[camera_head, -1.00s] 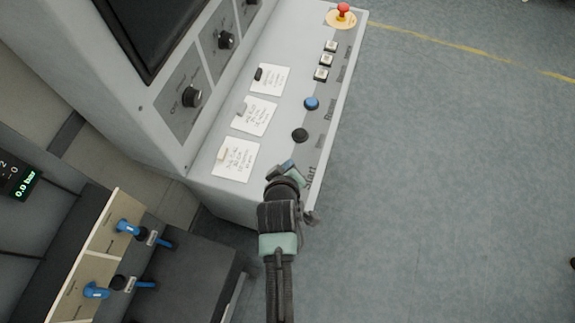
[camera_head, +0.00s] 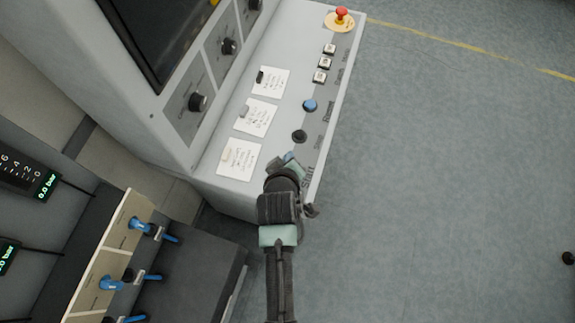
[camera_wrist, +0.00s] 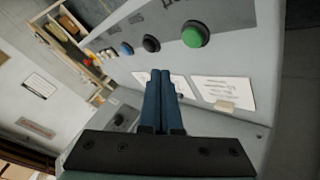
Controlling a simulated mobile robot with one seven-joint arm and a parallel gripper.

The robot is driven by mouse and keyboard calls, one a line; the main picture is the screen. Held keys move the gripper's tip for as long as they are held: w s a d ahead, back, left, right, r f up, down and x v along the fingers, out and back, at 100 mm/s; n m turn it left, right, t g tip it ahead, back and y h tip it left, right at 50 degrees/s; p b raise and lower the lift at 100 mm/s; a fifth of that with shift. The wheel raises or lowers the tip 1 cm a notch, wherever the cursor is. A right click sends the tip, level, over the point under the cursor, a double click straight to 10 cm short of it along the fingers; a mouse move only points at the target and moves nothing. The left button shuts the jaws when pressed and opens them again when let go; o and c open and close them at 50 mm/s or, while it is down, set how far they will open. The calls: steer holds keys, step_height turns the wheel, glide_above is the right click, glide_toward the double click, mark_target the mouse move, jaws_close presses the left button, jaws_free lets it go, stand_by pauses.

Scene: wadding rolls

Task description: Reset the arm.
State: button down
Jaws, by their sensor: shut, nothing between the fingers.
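My gripper (camera_head: 291,163) is over the near end of the light grey control panel (camera_head: 213,181) in the head view, below the black button. In the wrist view my gripper (camera_wrist: 161,76) shows its two blue fingers pressed together with nothing between them. A green button (camera_wrist: 195,34) stands out on the panel ahead of the fingertips and to the right. The black button (camera_head: 299,136) and the blue button (camera_head: 310,105) lie farther along the panel. Whether the fingers touch the panel cannot be told.
A red emergency button (camera_head: 341,13) stands at the panel's far end. Paper notes (camera_head: 239,159) lie on the panel. A block with blue valve handles (camera_head: 139,225) is at lower left. Open floor (camera_head: 440,180) fills the right side.

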stand_by(0.6)
steer(key=w+r+m+t+b, duration=0.1)
steer(key=w+r+t, duration=0.25)
steer(key=r, duration=0.75)
steer(key=w+r+m+t+b, duration=0.15)
steer(key=w+r, duration=0.25)
steer(key=r, duration=0.8)
steer(key=w+r+m+t+b, duration=0.1)
steer(key=w+r+m+t, duration=0.2)
steer(key=r, duration=0.8)
steer(key=s+r+m+t+b, duration=0.1)
steer(key=s+r+t, duration=0.4)
steer(key=r, duration=1)
steer(key=s+r+m+t+y+b, duration=0.1)
steer(key=s+r+t, duration=0.4)
steer(key=s+r, duration=0.6)
step_height(320, 180, up, 4)
steer(key=shift+s+r, duration=0.15)
steer(key=shift+s, duration=0.1)
